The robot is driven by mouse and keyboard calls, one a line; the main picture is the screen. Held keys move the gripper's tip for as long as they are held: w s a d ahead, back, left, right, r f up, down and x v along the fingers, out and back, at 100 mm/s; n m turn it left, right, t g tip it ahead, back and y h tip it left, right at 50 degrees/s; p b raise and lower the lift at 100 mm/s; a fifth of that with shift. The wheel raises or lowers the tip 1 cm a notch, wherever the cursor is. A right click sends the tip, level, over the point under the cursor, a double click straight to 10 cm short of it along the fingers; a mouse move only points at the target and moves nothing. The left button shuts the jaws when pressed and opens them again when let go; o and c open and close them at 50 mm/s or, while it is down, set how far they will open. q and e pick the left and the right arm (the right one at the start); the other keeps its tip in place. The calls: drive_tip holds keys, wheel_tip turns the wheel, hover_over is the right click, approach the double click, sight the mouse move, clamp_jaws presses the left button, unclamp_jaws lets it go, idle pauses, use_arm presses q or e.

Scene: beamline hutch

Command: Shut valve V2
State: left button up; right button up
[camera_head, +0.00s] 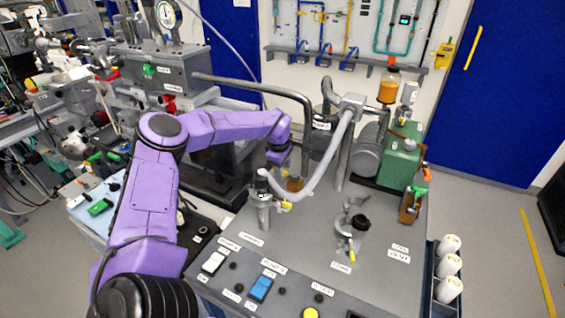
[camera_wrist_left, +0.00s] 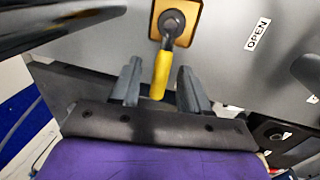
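In the left wrist view a valve with a yellow lever (camera_wrist_left: 161,74) turns on a dark round hub, set on an orange-yellow body (camera_wrist_left: 185,30). An OPEN label (camera_wrist_left: 258,34) is on the grey surface to its right. My left gripper (camera_wrist_left: 160,88) is open, its two grey fingers on either side of the lever with gaps to both. I cannot read V2 on this valve. In the head view my left gripper (camera_head: 279,157) is over the bench by a small brown valve body (camera_head: 295,184), partly hidden by the wrist. My right gripper is not in view.
A curved grey hose (camera_head: 325,170) and a bent metal pipe (camera_head: 260,88) run close to the left wrist. A green pump box (camera_head: 400,157) stands to the right.

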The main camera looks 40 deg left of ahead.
use_arm(q)
wheel_tip(320, 180, up, 10)
drive_tip(key=s+b, duration=0.1)
drive_tip(key=s, duration=0.1)
drive_tip(key=shift+d+r+b, duration=0.2)
drive_tip(key=shift+d+b, duration=0.1)
drive_tip(key=shift+b, duration=0.1)
drive_tip(key=shift+f, duration=0.1)
